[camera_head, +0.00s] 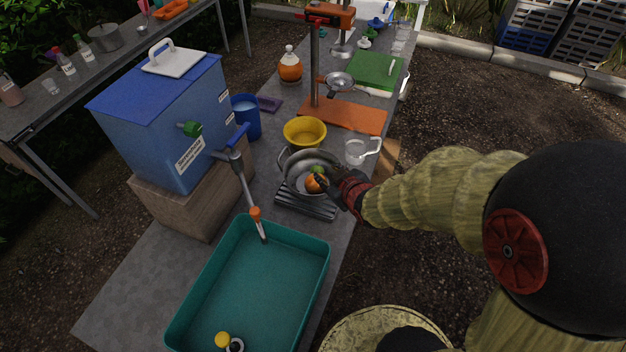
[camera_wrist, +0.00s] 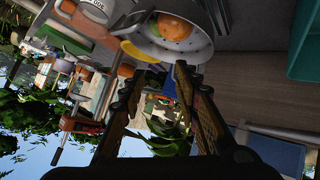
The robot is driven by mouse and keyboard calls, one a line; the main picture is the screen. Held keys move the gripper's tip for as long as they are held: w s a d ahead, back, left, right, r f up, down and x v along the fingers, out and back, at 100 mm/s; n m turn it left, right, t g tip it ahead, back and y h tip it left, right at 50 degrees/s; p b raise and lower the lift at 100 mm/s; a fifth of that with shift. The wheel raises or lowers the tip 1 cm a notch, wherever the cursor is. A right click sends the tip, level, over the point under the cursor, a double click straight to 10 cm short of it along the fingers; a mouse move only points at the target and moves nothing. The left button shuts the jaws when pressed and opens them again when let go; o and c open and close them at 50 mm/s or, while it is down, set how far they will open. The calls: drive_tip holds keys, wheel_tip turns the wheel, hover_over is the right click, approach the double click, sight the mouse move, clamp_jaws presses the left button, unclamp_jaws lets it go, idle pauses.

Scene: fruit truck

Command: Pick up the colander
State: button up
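The colander (camera_head: 300,180) is a round grey metal bowl with a loop handle on its left side. It holds an orange and a green fruit and sits at the dark slatted rack (camera_head: 305,206) on the counter. In the wrist view the colander (camera_wrist: 200,42) shows at the top, with small holes in its wall and the orange inside. My gripper (camera_head: 333,184) is close to its right front rim. In the wrist view the fingers of my gripper (camera_wrist: 157,75) are apart with nothing between them. Whether a fingertip touches the rim is unclear.
A yellow bowl (camera_head: 305,122) stands just behind the colander, and a clear jug (camera_head: 355,160) stands behind right. A teal basin (camera_head: 185,309) with a tap lies in front. A blue dispenser (camera_head: 150,125) stands left on a wooden box. An orange press (camera_head: 345,115) stands farther back.

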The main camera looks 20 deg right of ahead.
sight(293, 187)
drive_tip(key=s+a+f+n+t+y, duration=0.2)
drive_tip(key=a+f+t+y, duration=0.15)
drive_tip(key=a+f, duration=0.4)
drive_tip(key=shift+g, duration=0.45)
drive_tip(key=w+f, duration=0.1)
drive_tip(key=w, duration=0.1)
drive_tip(key=w+f+b, duration=0.1)
drive_tip(key=w+f, duration=0.1)
drive_tip(key=shift+w+d+f, duration=0.15)
drive_tip(key=shift+w+f, duration=0.05)
drive_tip(key=shift+w, duration=0.1)
drive_tip(key=shift+b+x, duration=0.65)
drive_tip(key=shift+x, duration=2.55)
drive_tip(key=shift+r, duration=0.1)
drive_tip(key=c, duration=0.8)
clamp_jaws()
